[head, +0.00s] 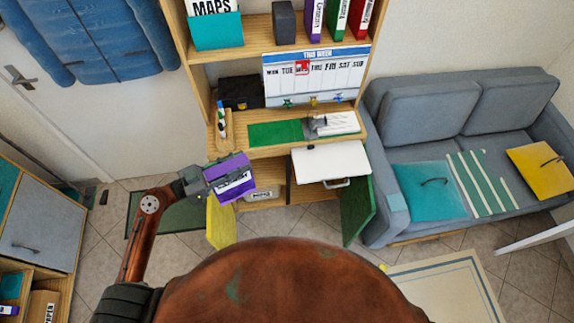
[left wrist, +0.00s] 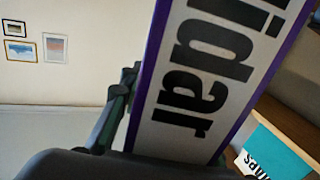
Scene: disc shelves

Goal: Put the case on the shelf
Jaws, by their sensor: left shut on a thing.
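The case (head: 229,171) is purple with a white label, and my left gripper (head: 203,180) is shut on it. It is held tilted in the air in front of the left side of the wooden shelf unit (head: 181,42). In the left wrist view the case (left wrist: 215,65) fills the middle, with "lidar" readable in large black letters. Dark parts of my left gripper (left wrist: 125,105) show beside it. On the upper shelf (head: 262,33) stand a teal maps box, a dark grey box and purple, green and red upright cases. My right gripper is not in view.
A week board (head: 316,75) stands on the desk level. Below, a white drawer (head: 330,160) sticks out, and yellow (head: 221,226) and green (head: 357,209) doors stand open. A grey sofa (head: 425,108) is right. The upper shelf shows a gap between the teal box (head: 217,33) and grey box (head: 284,22).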

